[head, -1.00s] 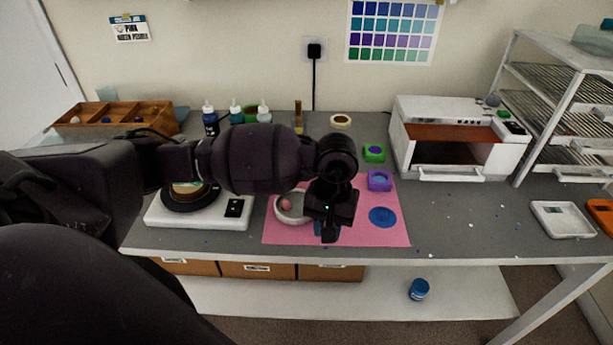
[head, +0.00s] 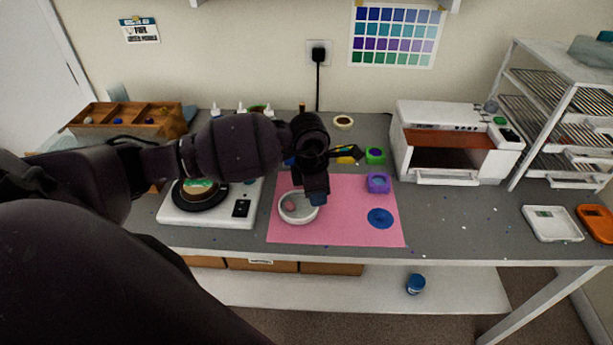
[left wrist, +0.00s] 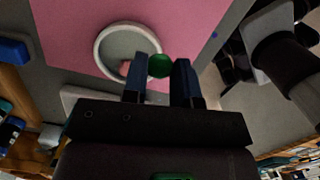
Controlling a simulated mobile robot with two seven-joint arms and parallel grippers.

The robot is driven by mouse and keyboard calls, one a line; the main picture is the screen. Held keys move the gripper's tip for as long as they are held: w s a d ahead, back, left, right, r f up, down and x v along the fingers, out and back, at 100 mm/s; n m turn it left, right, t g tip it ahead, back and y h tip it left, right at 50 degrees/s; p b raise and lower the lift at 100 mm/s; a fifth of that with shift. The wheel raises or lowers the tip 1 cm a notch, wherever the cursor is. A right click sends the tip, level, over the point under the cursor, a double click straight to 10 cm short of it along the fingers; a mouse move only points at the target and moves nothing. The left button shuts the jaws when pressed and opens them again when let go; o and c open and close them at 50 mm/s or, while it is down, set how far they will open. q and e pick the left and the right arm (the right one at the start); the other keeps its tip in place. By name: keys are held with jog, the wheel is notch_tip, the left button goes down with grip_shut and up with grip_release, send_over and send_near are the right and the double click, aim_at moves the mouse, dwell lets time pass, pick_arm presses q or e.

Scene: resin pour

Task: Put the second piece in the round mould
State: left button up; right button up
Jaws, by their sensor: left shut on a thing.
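The round mould (head: 282,214) is a pale ring-walled dish on the pink mat (head: 340,232). A pinkish piece (head: 290,206) lies inside it at the left. The mould also shows in the left wrist view (left wrist: 100,58), with the pink piece (left wrist: 124,67) near its rim. My left gripper (head: 317,199) is over the mould's right edge in the head view. In the left wrist view, its blue fingers (left wrist: 160,72) are shut on a small round green piece (left wrist: 160,65). The green piece is hidden in the head view. My right gripper is not in view.
A purple mould (head: 378,183) and a blue disc (head: 380,218) lie on the mat's right side. A green mould (head: 375,156) is behind. A white scale (head: 205,216) with a dark turntable stands left. A white oven (head: 455,145) stands at right. The mat's front is clear.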

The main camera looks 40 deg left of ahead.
pick_arm(q)
jog(key=a+n, duration=0.1)
jog(key=n, duration=0.2)
jog(key=w+a+n+p, duration=0.1)
jog(key=n, duration=0.2)
jog(key=a+n+y, duration=0.1)
jog(key=n, duration=0.2)
jog(key=shift+w+a+r+p, duration=0.15)
jog(key=shift+a+p, duration=0.2)
jog(key=shift+p, duration=0.05)
jog(key=shift+f+b, duration=0.4)
jog(key=shift+f, duration=0.95)
notch_tip(320, 180, down, 2)
jog(key=shift+f+b, duration=0.1)
jog(key=shift+b, duration=0.55)
jog(key=shift+f, duration=0.35)
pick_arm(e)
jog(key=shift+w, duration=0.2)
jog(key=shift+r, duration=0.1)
pick_arm(q)
jog(key=o, duration=1.3)
jog(key=shift+o, duration=0.2)
jog(key=shift+r, duration=0.1)
